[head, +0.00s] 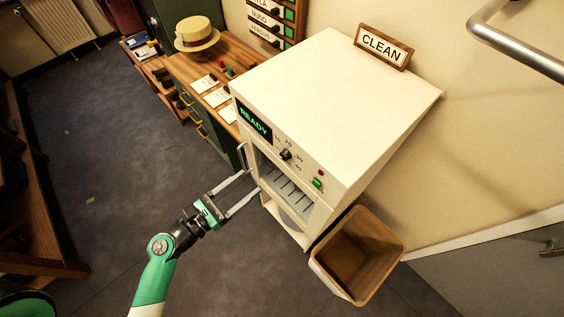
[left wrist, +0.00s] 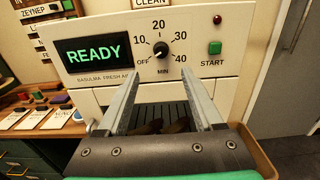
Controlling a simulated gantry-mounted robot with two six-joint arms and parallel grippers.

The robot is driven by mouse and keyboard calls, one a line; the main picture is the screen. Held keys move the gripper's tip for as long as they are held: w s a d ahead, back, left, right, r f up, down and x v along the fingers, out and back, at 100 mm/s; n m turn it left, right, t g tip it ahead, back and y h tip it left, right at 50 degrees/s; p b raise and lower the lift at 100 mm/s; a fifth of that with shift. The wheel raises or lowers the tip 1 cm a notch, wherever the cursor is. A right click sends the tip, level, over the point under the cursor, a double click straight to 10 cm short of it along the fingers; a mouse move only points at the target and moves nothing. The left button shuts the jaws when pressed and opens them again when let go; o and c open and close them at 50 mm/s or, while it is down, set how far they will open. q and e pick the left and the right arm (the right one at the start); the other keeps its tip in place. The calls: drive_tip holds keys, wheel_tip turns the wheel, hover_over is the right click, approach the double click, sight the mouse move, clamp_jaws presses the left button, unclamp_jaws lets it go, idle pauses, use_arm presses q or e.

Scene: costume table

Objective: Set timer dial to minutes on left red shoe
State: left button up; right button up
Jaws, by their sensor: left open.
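The timer dial (head: 285,155) is a small black knob on the front of a cream cabinet (head: 330,100). In the left wrist view the dial (left wrist: 162,50) has OFF, 10, 20, 30 and 40 around it and MIN below. Its white mark seems to point down-left, towards OFF. My left gripper (head: 253,181) is open and empty, in front of the cabinet and below the dial, apart from it. In the left wrist view its fingers frame dark brownish shapes (left wrist: 158,127), perhaps shoes, low in the slatted chamber. I cannot make out a red shoe. My right gripper is not in view.
A green READY display (head: 255,122) is left of the dial, and a green START button (head: 318,183) is right of it. A bin (head: 358,255) stands at the cabinet's right. A wooden desk (head: 190,72) with cards and a straw hat (head: 196,35) is behind left.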

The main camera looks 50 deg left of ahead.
sight(282, 157)
use_arm(q)
drive_tip(key=w+p, duration=0.1)
drive_tip(key=w, duration=1)
drive_tip(key=shift+w+d, duration=0.15)
drive_tip(key=shift+w, duration=0.15)
drive_tip(key=shift+c, duration=0.3)
clamp_jaws()
